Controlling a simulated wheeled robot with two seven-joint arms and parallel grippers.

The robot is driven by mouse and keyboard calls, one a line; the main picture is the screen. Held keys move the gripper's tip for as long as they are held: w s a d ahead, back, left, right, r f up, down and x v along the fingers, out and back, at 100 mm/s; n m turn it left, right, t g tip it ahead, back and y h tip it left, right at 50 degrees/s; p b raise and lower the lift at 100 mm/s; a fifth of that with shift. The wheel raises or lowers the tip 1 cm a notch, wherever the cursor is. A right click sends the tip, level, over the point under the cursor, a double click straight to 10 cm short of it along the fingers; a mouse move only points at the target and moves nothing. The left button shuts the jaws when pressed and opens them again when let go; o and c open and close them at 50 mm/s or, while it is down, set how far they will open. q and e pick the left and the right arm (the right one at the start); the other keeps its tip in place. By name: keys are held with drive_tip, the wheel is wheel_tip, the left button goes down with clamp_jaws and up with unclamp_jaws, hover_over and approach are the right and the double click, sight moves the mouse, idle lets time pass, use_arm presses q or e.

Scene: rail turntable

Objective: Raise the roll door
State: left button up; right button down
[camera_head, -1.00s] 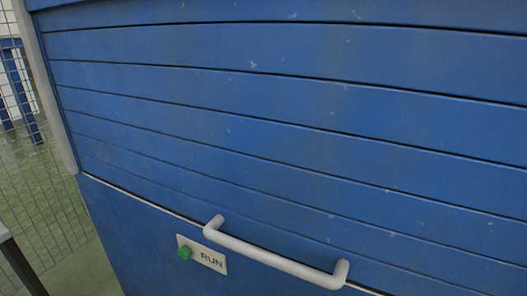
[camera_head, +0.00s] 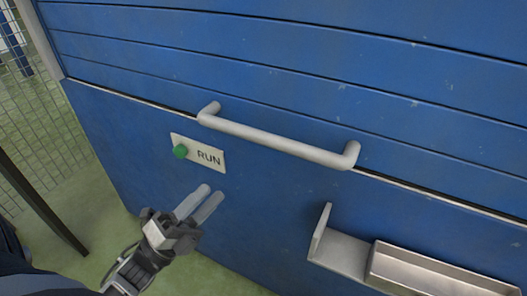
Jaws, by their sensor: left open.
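The blue slatted roll door (camera_head: 300,50) fills the upper part of the view. It is down, its lower edge close against the blue panel (camera_head: 270,205) below. A light grey bar handle (camera_head: 275,140) sits across the bottom of the door. My left gripper (camera_head: 201,204) is below the handle's left end, in front of the lower panel. Its two pale fingers point up and to the right, apart from the handle, and hold nothing. My right gripper is not in the view.
A plate marked RUN with a green button (camera_head: 180,151) is on the panel, just above my left gripper. A metal bracket (camera_head: 337,250) and tray (camera_head: 440,272) stick out at the lower right. A wire mesh fence (camera_head: 40,130) stands at the left, over green floor.

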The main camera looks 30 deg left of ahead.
sight(264, 139)
use_arm(q)
drive_tip(key=shift+m, duration=0.3)
drive_tip(key=p+x, duration=0.2)
drive_tip(key=x, duration=1.3)
drive_tip(key=shift+w+d+r, duration=0.1)
drive_tip(key=shift+d+r, duration=0.05)
drive_tip(key=shift+r, duration=0.15)
drive_tip(key=shift+w, duration=0.1)
clamp_jaws()
drive_tip(key=shift+r, duration=0.1)
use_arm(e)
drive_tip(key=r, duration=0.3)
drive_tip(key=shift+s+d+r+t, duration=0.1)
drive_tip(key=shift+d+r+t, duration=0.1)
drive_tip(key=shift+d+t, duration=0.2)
